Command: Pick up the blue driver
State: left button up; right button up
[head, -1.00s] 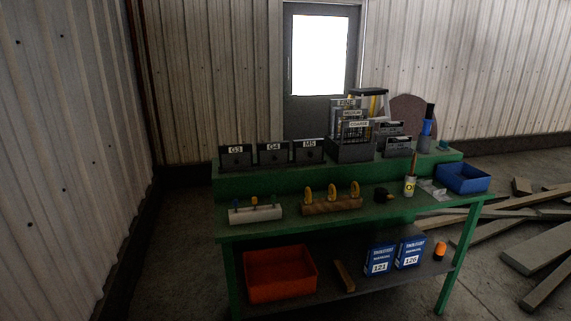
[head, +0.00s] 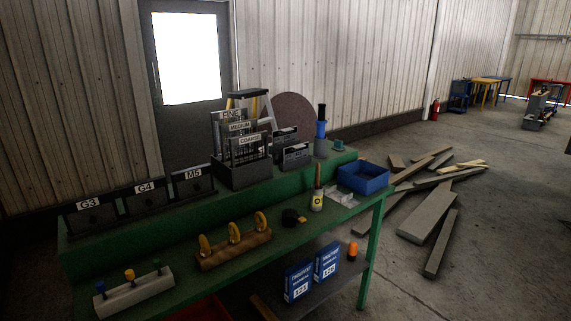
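A pale rack (head: 138,294) sits on the green workbench's front left, with three small drivers standing upright in it. The blue driver (head: 101,288) is at its left end. A yellow driver (head: 129,275) is in the middle and a green driver (head: 156,265) at the right end. Only their upper parts show above the rack. Neither of my grippers is in view.
Loose planks (head: 428,215) lie on the floor to the right.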

aim_at(320, 121)
jog(key=i+l+z, duration=0.25)
jog(key=i, duration=0.15)
jog(key=i+l+z, duration=0.2)
jog(key=i, duration=0.15)
jog(key=i+l+u, duration=0.4)
jog(key=l+u, duration=0.2)
jog(key=i+l+u, duration=0.15)
jog(key=l+u, duration=0.2)
jog(key=l, duration=0.15)
jog(key=l+u, duration=0.3)
jog(key=i+l, duration=0.05)
jog(key=l, duration=0.05)
